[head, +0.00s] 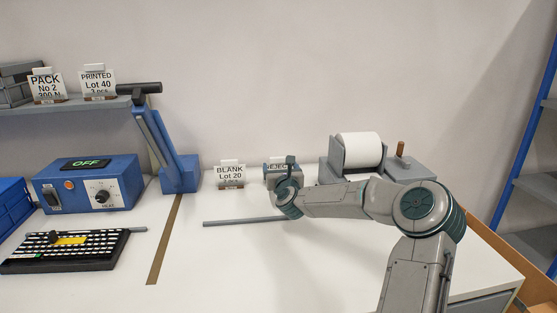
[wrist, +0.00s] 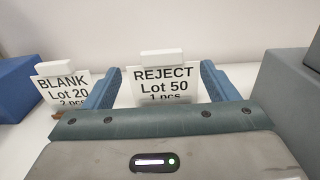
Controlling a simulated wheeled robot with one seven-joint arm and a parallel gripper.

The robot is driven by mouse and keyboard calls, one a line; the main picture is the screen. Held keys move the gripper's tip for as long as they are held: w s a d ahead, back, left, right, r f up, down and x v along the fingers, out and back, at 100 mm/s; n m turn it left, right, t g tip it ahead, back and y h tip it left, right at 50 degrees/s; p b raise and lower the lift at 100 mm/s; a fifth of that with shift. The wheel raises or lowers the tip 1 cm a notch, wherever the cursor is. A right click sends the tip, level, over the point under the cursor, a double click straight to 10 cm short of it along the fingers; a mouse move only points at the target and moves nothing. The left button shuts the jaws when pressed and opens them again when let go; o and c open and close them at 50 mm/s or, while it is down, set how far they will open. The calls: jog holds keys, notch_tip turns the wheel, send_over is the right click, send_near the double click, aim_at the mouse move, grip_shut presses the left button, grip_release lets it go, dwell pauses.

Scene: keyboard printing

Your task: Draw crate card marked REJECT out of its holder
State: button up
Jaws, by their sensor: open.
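The REJECT card (wrist: 163,82) stands upright, a white card with a pale tab on top, reading "Lot 50". In the wrist view it is between the two blue fingers of my gripper (wrist: 162,84), which are open. I cannot tell how far ahead of the fingers it is, or whether they touch it. The card's lower part and its holder are hidden behind my gripper's body. In the head view my gripper (head: 282,166) is at the back of the bench, covering most of the REJECT card (head: 275,166).
The BLANK card (head: 230,175) stands in its holder to the left. A blue press (head: 177,170) stands farther left, and a dispenser with a white roll (head: 360,150) is close on the right. A grey bar (head: 243,220) and a keyboard (head: 64,250) lie in front.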

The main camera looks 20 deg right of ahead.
aim_at(278, 159)
jog(key=shift+w+d+p, duration=0.15)
jog(key=shift+w+d, duration=0.15)
jog(key=shift+w, duration=1)
jog(key=shift+w+d+p, duration=0.15)
jog(key=shift+w+d, duration=0.1)
jog(key=shift+w, duration=1)
jog(key=shift+w+d+p, duration=0.15)
jog(key=shift+w+d, duration=0.15)
jog(key=shift+w, duration=1)
jog(key=c, duration=1.5)
jog(key=shift+r, duration=1.8)
jog(key=shift+r+p, duration=0.65)
jog(key=shift+r, duration=1.35)
